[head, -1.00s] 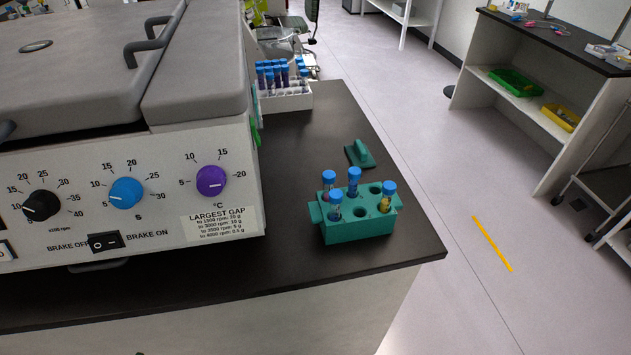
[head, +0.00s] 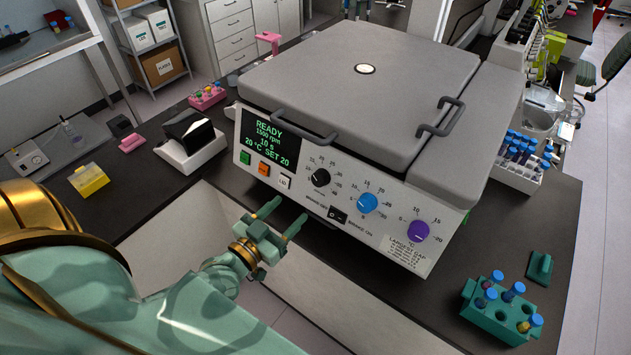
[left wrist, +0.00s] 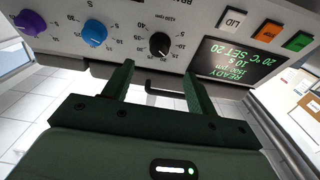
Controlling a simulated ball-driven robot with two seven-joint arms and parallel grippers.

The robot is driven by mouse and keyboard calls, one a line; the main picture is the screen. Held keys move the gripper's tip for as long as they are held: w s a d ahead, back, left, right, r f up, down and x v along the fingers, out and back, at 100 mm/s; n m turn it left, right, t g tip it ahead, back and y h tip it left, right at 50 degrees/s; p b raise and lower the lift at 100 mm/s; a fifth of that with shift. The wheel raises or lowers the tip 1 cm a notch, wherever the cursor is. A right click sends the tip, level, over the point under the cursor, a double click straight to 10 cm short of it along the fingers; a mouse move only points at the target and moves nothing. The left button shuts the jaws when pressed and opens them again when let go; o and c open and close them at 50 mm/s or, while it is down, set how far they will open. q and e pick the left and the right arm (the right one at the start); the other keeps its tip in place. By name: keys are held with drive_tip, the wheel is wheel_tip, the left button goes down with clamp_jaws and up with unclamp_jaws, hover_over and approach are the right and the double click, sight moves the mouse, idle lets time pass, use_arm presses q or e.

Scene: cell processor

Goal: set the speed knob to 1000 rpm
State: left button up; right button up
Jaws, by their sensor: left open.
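The speed knob is the black knob (head: 320,177) on the front panel of the grey centrifuge (head: 345,95); it also shows in the left wrist view (left wrist: 159,44). The display (head: 266,139) reads READY, 1500 rpm, 10 s, 20 °C, SET 20. A blue knob (head: 367,202) and a purple knob (head: 418,231) sit to its right in the head view. My left gripper (head: 287,217) is open and empty, in front of and below the panel, apart from the black knob. In the left wrist view its fingers (left wrist: 158,82) point toward the panel, with the black knob beyond the gap.
Green, orange and LID buttons (head: 264,168) lie under the display. A brake switch (head: 338,215) is below the knobs. A teal tube rack (head: 497,315) stands right of the machine. A black-screened device (head: 190,140) stands to the left. Free air lies before the bench front.

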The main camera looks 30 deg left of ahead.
sight(316, 183)
use_arm(q)
drive_tip(key=w, duration=0.7)
drive_tip(key=w+d, duration=0.1)
drive_tip(key=w, duration=0.2)
drive_tip(key=shift+w, duration=0.3)
drive_tip(key=c, duration=1)
